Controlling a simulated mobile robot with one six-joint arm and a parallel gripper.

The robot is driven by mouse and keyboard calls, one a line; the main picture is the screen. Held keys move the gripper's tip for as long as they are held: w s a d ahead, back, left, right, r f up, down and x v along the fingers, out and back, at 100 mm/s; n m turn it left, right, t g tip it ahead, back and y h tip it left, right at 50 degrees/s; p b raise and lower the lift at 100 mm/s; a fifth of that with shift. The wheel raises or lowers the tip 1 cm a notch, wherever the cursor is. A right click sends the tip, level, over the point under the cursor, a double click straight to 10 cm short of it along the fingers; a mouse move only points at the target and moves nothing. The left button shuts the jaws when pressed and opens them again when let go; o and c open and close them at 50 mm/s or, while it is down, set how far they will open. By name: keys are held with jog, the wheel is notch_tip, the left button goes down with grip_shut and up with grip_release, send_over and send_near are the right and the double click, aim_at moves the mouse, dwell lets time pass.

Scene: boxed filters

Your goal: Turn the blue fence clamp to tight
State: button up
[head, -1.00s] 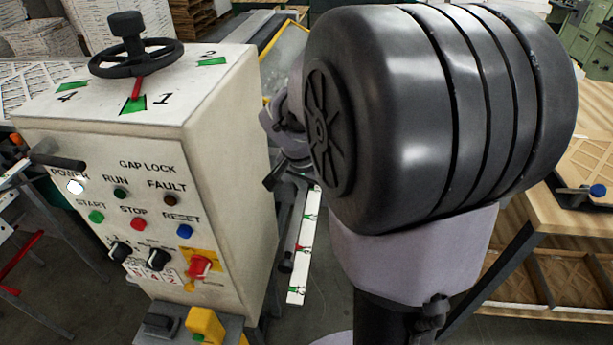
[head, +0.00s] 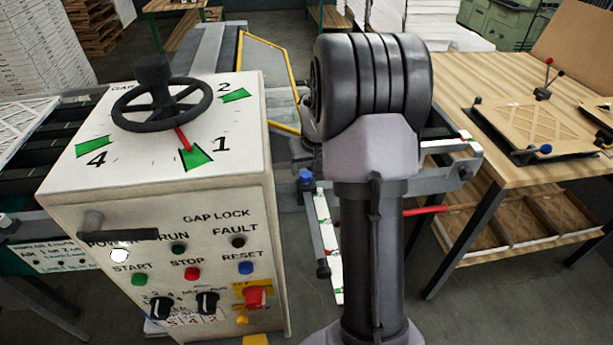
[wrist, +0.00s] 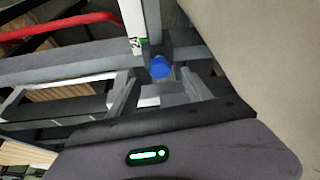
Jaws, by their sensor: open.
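The blue fence clamp knob (head: 305,176) sits on a grey rail between the control cabinet and my arm in the head view. It also shows in the wrist view (wrist: 161,67), near the middle, beside a white scale strip. My gripper (wrist: 160,84) is open in the wrist view, with its two grey fingers pointing toward the knob. The knob appears just beyond the gap between the fingertips, and nothing is held. Whether they touch it I cannot tell.
The white control cabinet (head: 160,205) with a black handwheel (head: 163,104) stands close on the left. A wooden table (head: 480,80) with a filter fixture is at right. A red bar (wrist: 60,25) crosses the wrist view's upper left. Grey floor shows between cabinet and table.

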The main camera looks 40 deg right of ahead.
aim_at(306, 174)
jog(key=x, duration=0.4)
jog(key=shift+f+b, duration=0.1)
jog(key=shift+b, duration=0.2)
jog(key=shift+c, duration=0.5)
grip_shut()
jog(key=shift+m+h+p, duration=0.3)
jog(key=shift+m+p, duration=0.15)
jog(key=shift+m, duration=0.35)
jog(key=shift+o, duration=0.5)
grip_release()
